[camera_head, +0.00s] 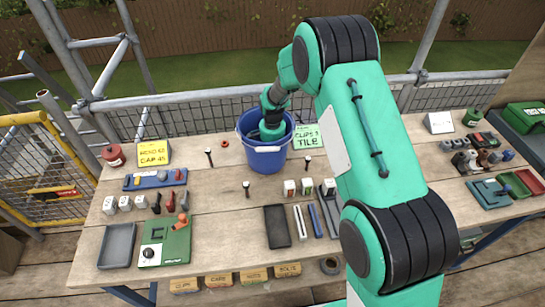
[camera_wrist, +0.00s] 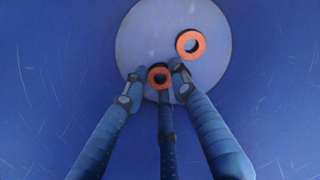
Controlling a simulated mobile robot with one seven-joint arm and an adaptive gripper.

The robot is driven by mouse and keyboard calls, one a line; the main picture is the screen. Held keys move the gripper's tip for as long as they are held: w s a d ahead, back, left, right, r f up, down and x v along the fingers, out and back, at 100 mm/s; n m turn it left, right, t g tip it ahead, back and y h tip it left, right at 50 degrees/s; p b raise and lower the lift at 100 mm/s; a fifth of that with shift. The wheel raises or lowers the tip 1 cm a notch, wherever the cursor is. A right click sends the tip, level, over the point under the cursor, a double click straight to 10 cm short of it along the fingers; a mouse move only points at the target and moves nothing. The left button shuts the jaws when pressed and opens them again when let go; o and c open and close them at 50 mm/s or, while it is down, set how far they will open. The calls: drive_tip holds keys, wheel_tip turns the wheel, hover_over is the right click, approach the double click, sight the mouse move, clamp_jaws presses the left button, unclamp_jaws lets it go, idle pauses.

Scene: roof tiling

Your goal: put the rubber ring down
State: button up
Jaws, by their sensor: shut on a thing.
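My gripper (camera_wrist: 157,73) reaches down inside the blue bucket (camera_head: 266,160). In the wrist view its fingers are shut on an orange rubber ring (camera_wrist: 158,84) with a dark centre. A second orange ring (camera_wrist: 190,43) lies on the pale round floor of the bucket, up and to the right of the held one. The two rings are apart in the picture. I cannot tell how far the held ring is above the floor. In the head view the fingertips and both rings are hidden by the bucket and my arm.
The bucket's blue wall (camera_wrist: 275,90) surrounds the gripper on all sides. Around the bucket on the wooden table stand a yellow sign (camera_head: 154,153), a green sign (camera_head: 306,138) and a small red ring (camera_head: 225,143). A mesh railing (camera_head: 190,115) runs behind.

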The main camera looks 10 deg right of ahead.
drive_tip(key=o, duration=0.5)
drive_tip(key=shift+f, duration=0.1)
wheel_tip(320, 180, up, 12)
drive_tip(key=p, duration=0.2)
idle(0.3)
drive_tip(key=shift+r, duration=0.25)
idle(0.5)
